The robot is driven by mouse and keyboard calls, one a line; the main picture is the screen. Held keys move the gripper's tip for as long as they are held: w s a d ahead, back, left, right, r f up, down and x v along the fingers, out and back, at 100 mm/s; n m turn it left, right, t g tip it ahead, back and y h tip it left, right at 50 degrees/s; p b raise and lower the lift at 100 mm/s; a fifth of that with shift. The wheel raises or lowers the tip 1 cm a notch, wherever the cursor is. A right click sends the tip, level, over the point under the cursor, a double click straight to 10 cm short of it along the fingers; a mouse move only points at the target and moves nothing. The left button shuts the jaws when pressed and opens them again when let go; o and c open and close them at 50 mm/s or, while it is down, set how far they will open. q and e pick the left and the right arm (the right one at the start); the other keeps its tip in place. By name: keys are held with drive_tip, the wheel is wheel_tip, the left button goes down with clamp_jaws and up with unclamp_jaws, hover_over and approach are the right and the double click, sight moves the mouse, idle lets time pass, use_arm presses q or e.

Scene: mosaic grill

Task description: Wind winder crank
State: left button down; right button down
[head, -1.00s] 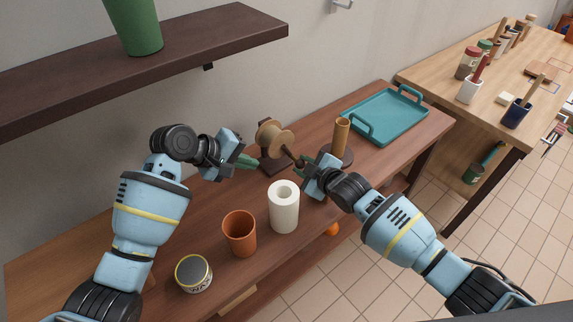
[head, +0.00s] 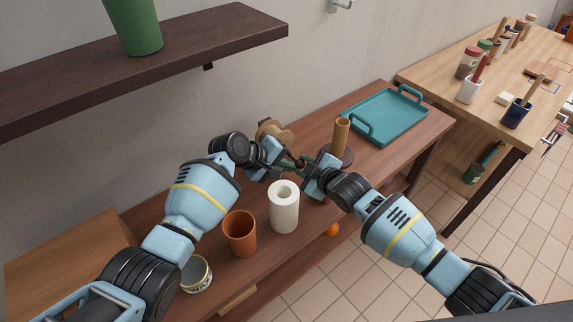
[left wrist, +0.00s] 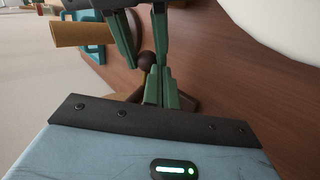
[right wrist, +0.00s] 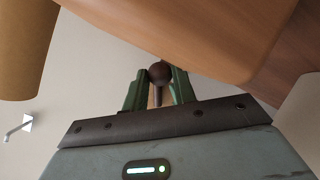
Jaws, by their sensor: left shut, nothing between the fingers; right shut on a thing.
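The winder has a tan wooden spool (head: 272,129) and stands against the wall at the back of the brown bench; my left arm hides much of it. Its crank ends in a dark round knob, seen in the right wrist view (right wrist: 160,73) and the left wrist view (left wrist: 147,60). My right gripper (head: 301,163) is shut on the crank knob, one green finger at each side. My left gripper (left wrist: 161,72) is shut and empty, its fingertips close beside the knob and the right fingers. I cannot tell whether they touch.
A brown tube (head: 341,136) on a dark base stands right of the winder, with a teal tray (head: 384,138) beyond. A shelf (head: 200,45) overhangs the left.

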use_arm(q)
drive_tip(key=shift+d, duration=0.25)
